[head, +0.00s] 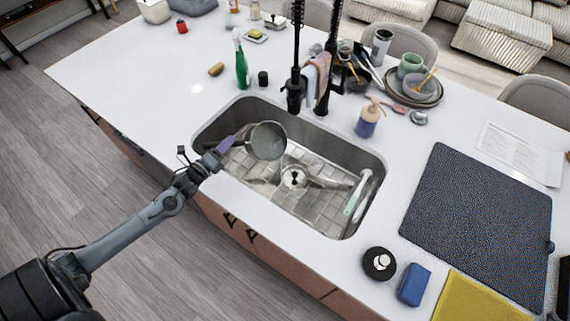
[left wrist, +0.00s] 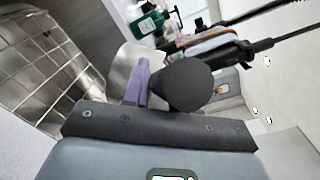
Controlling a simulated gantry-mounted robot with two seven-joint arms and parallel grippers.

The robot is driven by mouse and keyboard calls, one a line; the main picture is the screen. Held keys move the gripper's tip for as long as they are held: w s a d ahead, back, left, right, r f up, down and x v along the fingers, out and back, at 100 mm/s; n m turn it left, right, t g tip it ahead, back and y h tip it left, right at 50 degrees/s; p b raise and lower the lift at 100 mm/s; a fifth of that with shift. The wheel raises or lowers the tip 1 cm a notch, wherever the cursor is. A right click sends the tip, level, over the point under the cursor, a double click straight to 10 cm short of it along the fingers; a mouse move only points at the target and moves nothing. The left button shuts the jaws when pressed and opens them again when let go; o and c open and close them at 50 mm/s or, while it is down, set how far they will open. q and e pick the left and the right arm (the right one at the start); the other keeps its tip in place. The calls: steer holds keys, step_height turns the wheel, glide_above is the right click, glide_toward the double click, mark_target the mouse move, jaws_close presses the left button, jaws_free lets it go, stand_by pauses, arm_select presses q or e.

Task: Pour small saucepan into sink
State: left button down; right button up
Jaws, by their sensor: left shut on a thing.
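The small saucepan (head: 268,142), a round grey pan with a dark handle, is held over the left part of the steel sink (head: 338,148). My left gripper (head: 224,146), with purple fingers, is shut on its handle at the sink's front-left edge. The pan's opening faces the head camera, and I cannot tell whether it holds anything. In the left wrist view the dark handle end (left wrist: 188,85) sticks out beside a purple finger (left wrist: 138,82), with part of the pan behind. My right gripper is not in view.
A black faucet (head: 295,90) stands behind the sink. A pale-handled brush (head: 355,195) leans at its right inside. A green bottle (head: 241,65), a soap dispenser (head: 367,122) and a stack of dishes (head: 415,85) stand behind. A dark mat (head: 480,215) lies right.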

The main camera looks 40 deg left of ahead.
arm_select(q)
steer(key=shift+s+d+r+m+t, duration=0.15)
steer(key=shift+d+r+m+t, duration=0.15)
steer(key=shift+d+r+m, duration=0.9)
stand_by(1.9)
